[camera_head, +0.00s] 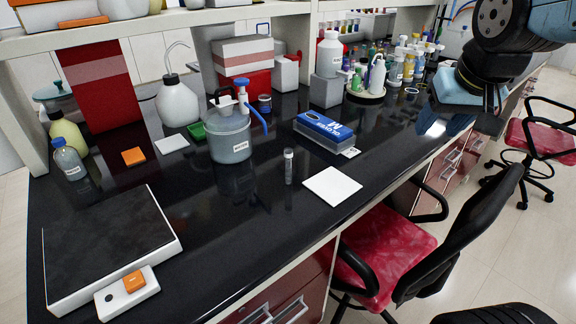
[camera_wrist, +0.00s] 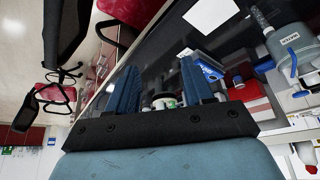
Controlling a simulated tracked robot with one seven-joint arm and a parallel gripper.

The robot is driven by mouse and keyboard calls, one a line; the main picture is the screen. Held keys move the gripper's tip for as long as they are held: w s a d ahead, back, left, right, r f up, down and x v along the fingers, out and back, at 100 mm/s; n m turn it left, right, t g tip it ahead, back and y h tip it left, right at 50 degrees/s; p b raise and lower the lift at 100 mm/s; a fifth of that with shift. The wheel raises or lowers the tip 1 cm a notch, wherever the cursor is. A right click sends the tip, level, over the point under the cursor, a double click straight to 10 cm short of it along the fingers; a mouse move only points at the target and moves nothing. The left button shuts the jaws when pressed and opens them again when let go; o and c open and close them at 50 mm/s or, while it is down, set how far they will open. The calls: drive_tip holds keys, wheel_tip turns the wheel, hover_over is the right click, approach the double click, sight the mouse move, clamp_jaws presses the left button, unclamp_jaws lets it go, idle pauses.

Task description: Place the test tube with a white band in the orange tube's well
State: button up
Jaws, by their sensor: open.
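A small clear test tube (camera_head: 289,166) with a pale cap or band at its top stands upright on the black bench in the head view, just left of a white square sheet (camera_head: 332,186). I cannot pick out an orange tube or its well; several small coloured tubes (camera_head: 340,27) stand in a row at the back, too small to tell apart. My gripper is open, with two blue fingers (camera_wrist: 157,75) apart in the wrist view. It is at the upper right of the head view, far from the tube. Nothing is clearly held; bottle tops show beyond the fingers.
A grey pot (camera_head: 228,135) with a blue handle and a blue box (camera_head: 325,127) stand near the tube. A round stand of bottles (camera_head: 366,93) is farther back. A large flat dark-topped plate (camera_head: 105,245) fills the front left. Red chairs (camera_head: 388,243) line the bench's front edge.

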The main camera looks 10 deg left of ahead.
drive_tip(key=w+a+f+n, duration=0.1)
drive_tip(key=w+a, duration=0.2)
drive_tip(key=a, duration=0.4)
drive_tip(key=w+a+f+n, duration=0.1)
drive_tip(key=w+a+f, duration=0.15)
drive_tip(key=a, duration=0.35)
drive_tip(key=n+g+y, duration=0.1)
drive_tip(key=n, duration=0.1)
approach(288, 158)
drive_tip(key=x, duration=0.8)
drive_tip(key=w+x, duration=0.1)
drive_tip(key=x, duration=0.3)
drive_tip(key=shift+r, duration=0.15)
clamp_jaws()
